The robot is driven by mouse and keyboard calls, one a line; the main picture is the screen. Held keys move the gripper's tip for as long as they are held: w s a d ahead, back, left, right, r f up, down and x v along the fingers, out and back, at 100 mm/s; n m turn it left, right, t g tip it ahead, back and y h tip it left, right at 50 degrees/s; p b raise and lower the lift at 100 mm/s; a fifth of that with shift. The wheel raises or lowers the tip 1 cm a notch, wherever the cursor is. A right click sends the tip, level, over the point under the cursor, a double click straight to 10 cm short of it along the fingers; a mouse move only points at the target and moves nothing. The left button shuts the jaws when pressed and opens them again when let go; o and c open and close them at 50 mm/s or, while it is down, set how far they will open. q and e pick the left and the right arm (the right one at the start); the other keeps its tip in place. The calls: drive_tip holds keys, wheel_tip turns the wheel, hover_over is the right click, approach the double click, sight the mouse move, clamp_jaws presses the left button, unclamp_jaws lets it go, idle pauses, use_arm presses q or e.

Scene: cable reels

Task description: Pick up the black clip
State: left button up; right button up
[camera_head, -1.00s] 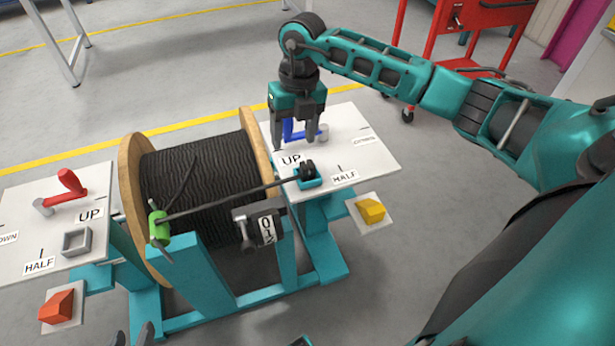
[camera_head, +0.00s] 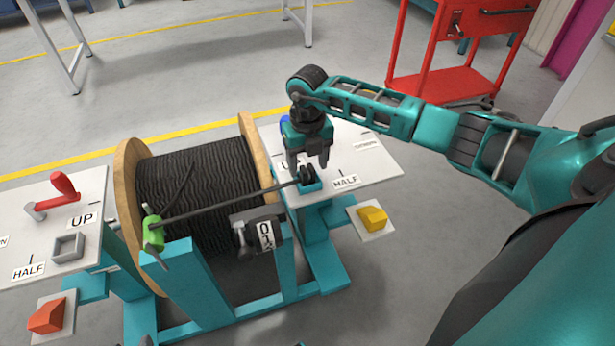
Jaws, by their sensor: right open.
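The black clip (camera_head: 307,175) sits in a small teal holder (camera_head: 312,187) at the near-left edge of the right white panel (camera_head: 375,172). A thin dark rod or cable runs from the clip to a green piece (camera_head: 153,232) at the reel's left side. My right gripper (camera_head: 308,162) is open, pointing down, just above and behind the clip. Its fingers are apart and I cannot tell whether they touch the clip. Only a small dark tip, probably of my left gripper (camera_head: 147,340), shows at the bottom edge.
The reel of black cable (camera_head: 195,180) stands on a teal frame left of the clip. A counter (camera_head: 262,234) hangs in front of it. The blue lever (camera_head: 284,121) is mostly behind my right gripper. A yellow block (camera_head: 373,216) and a red lever (camera_head: 62,187) stand clear.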

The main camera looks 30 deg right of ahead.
drive_tip(key=shift+f, duration=0.9)
drive_tip(key=c, duration=1.1)
drive_tip(key=shift+r, duration=0.15)
drive_tip(key=shift+c, duration=0.3)
wheel_tip(320, 180, up, 20)
drive_tip(key=p, duration=0.4)
wheel_tip(320, 180, up, 5)
drive_tip(key=p, duration=0.4)
hover_over(308, 168)
